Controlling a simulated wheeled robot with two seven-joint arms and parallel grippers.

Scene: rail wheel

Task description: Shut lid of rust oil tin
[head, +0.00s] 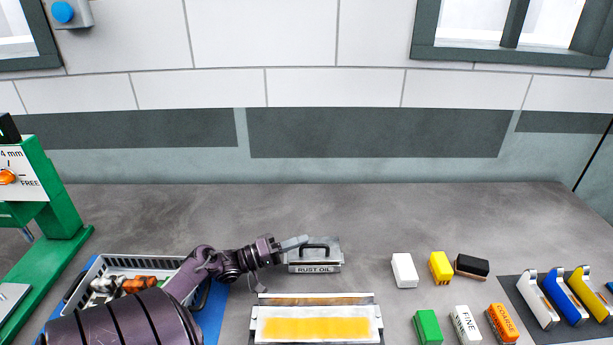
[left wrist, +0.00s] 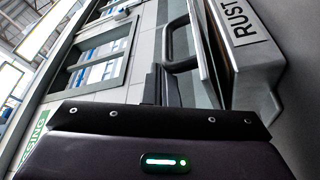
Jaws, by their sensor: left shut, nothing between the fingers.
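The rust oil tin (head: 314,268) is a grey metal box labelled RUST OIL, standing on the bench right of centre-left. Its lid (head: 331,243) has a dark bar handle (head: 315,247). In the left wrist view the tin (left wrist: 262,65) appears turned on its side, with the handle (left wrist: 168,55) beside it. A brown strip shows between lid and tin there, so the lid looks partly raised; how far is unclear. My left gripper (head: 300,241) is shut and empty, its fingertips at the lid's upper left; contact cannot be told. My right gripper is not in view.
A tray with a yellow pad (head: 317,328) lies in front of the tin. A grey basket (head: 104,266) of parts is at left, beside a green machine (head: 62,215). Several blocks, including a white one (head: 404,270), stand right. The bench behind the tin is clear.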

